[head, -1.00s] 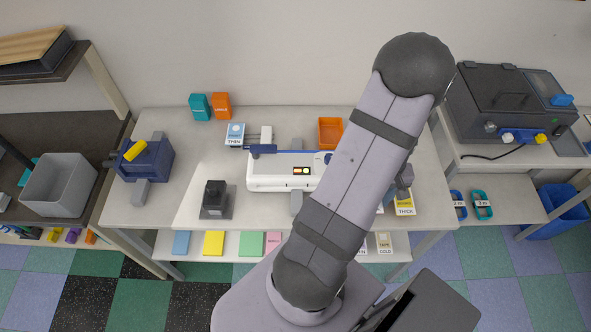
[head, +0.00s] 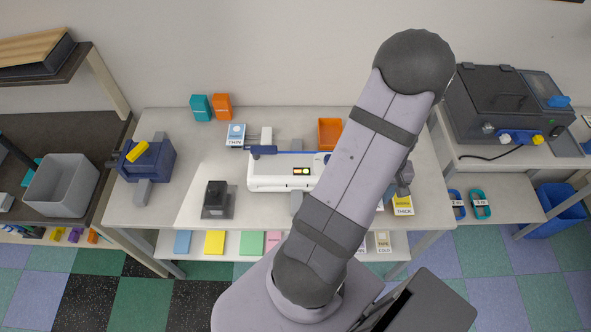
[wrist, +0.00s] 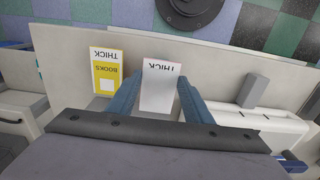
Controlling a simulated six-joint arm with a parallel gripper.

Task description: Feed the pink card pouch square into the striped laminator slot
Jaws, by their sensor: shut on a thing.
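My gripper (wrist: 160,80) shows in the wrist view with its two blue fingers on either side of a white card (wrist: 159,92) marked THICK, and it is shut on that card. The white laminator (head: 268,177) with a blue top and small lit lamps stands mid-table in the head view, partly hidden by my arm. A white body at the right of the wrist view (wrist: 240,122) seems to be the same machine. I cannot make out a striped slot. In the head view my arm mostly hides the gripper.
A yellow BOOKS THICK card (wrist: 106,74) lies beside my left finger. A pink item (head: 273,241) sits on the lower shelf.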

